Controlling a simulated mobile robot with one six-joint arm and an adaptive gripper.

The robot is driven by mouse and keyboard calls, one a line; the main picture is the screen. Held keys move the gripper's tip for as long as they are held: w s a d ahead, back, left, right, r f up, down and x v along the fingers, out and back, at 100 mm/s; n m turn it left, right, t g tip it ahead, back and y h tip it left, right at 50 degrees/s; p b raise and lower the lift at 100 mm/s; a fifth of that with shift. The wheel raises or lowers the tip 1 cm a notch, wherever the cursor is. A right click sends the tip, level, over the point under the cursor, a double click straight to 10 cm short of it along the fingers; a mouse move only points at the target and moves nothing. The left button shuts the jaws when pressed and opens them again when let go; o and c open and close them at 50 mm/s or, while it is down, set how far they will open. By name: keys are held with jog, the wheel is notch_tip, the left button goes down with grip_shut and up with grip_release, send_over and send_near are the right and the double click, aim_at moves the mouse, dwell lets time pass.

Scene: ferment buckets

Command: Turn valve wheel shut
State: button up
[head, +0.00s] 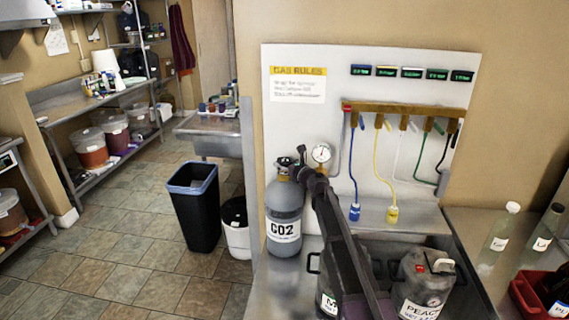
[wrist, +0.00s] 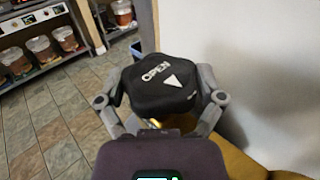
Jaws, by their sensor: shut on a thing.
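The valve wheel (wrist: 160,84) is a black, lobed knob with white "OPEN" lettering and a white arrow in the wrist view. My gripper (wrist: 162,98) has one grey finger on each side of the wheel and is shut on it. In the head view, my gripper (head: 299,166) is at the top of the grey CO2 cylinder (head: 284,208), beside the round pressure gauge (head: 321,153). The wheel is mostly hidden there by my gripper. A little brass shows below the wheel in the wrist view.
A white gas panel (head: 375,85) with a brass manifold (head: 400,108) and coloured hoses stands behind the cylinder. Dark kegs (head: 425,285) stand in the steel basin at the right. A black bin (head: 193,205) stands on the tiled floor to the left.

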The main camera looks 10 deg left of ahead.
jog(key=shift+m+t+h, duration=0.4)
jog(key=m+t+h, duration=0.2)
jog(key=m+h, duration=0.1)
jog(key=h, duration=0.1)
jog(key=shift+a, duration=0.15)
jog(key=m+t+h, duration=0.1)
jog(key=m+h, duration=0.1)
jog(key=h, duration=0.2)
jog(key=m+t+h, duration=0.1)
jog(key=m+h, duration=0.2)
jog(key=h, duration=0.1)
jog(key=shift+w+m+h, duration=0.1)
jog(key=shift+m+h, duration=0.2)
jog(key=m+g+h, duration=0.1)
jog(key=m+h, duration=0.2)
jog(key=h, duration=0.1)
jog(key=m+g+h, duration=0.2)
jog(key=h, duration=0.2)
jog(key=shift+w+m+h, duration=0.1)
jog(key=shift+m+h, duration=0.2)
jog(key=shift+m, duration=0.1)
jog(key=shift+m+g+h, duration=1.4)
jog(key=shift+h, duration=0.3)
jog(key=o, duration=0.9)
jog(key=shift+c, duration=0.2)
